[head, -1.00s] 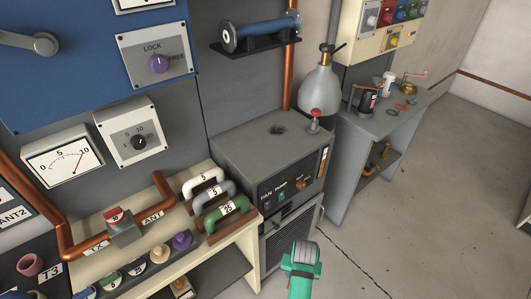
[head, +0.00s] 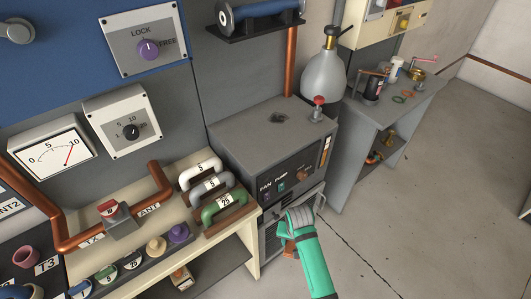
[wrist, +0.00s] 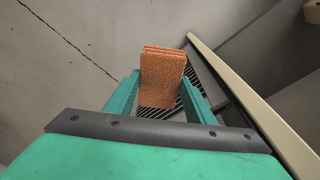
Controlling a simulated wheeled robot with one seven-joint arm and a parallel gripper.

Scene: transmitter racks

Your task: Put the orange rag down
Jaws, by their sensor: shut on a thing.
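The orange rag (wrist: 162,78) is a folded, rough-textured block held between the two green fingers of my gripper (wrist: 160,97) in the wrist view. In the head view my gripper (head: 292,232) is in front of the grey fan and pump cabinet, and a small orange-brown part of the rag (head: 289,249) shows beside it. The gripper is shut on the rag. The rag is held in the air, with the floor and a slatted grille behind it in the wrist view.
The grey cabinet (head: 250,135) has a mostly clear top with a small dark item (head: 279,117) and a red-knobbed valve (head: 318,108). A cream bench (head: 235,238) with handles stands left. A grey side bench (head: 368,122) holds several items. Floor (head: 430,200) at right is clear.

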